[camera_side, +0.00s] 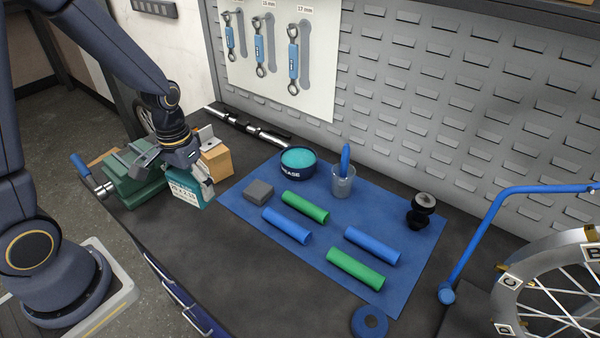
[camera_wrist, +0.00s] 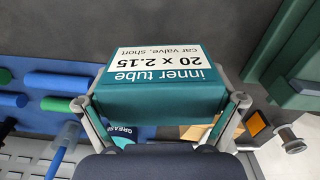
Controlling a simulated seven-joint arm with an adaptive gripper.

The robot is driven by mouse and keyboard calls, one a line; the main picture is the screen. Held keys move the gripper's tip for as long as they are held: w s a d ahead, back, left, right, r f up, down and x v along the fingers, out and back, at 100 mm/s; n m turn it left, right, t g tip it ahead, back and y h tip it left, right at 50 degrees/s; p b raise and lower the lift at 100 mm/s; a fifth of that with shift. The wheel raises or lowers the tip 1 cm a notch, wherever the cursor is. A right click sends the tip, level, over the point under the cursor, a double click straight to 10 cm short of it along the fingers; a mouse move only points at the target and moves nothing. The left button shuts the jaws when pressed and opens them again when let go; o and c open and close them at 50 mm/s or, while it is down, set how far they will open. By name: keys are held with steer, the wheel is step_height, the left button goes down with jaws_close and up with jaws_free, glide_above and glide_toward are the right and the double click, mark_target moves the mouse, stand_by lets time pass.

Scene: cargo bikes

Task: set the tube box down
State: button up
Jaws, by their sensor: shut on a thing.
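The teal tube box (camera_side: 188,192) has a white label; in the wrist view (camera_wrist: 160,92) it reads "inner tube 20 x 2.15, car valve, short". My gripper (camera_side: 183,160) comes down from above, and its two fingers are shut on opposite sides of the box. In the wrist view my gripper (camera_wrist: 162,104) has one finger at each end of the box. The box is over the dark bench (camera_side: 225,255), between the green vise and the blue mat. I cannot tell whether its underside touches the bench.
A green vise (camera_side: 138,178) is close left of the box, and a cardboard-coloured block (camera_side: 216,162) close behind. The blue mat (camera_side: 325,237) at right holds a grease tub (camera_side: 298,162), a cup (camera_side: 342,184) and several handlebar-grip-like tubes. Bare bench lies in front.

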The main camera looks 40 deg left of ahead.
steer(key=shift+w+r+n, duration=0.1)
steer(key=shift+r+n, duration=0.2)
steer(key=shift+r, duration=0.65)
steer(key=shift+w+d+n, duration=0.15)
steer(key=shift+w+n, duration=0.05)
steer(key=shift+n, duration=0.1)
steer(key=w+d, duration=0.1)
steer(key=d, duration=0.6)
steer(key=m, duration=0.3)
glide_above(249, 255)
steer(key=f, duration=0.2)
step_height(249, 255, down, 7)
steer(key=shift+s+f, duration=0.1)
steer(key=shift+f, duration=0.2)
steer(key=o, duration=0.9)
steer(key=shift+f, duration=0.15)
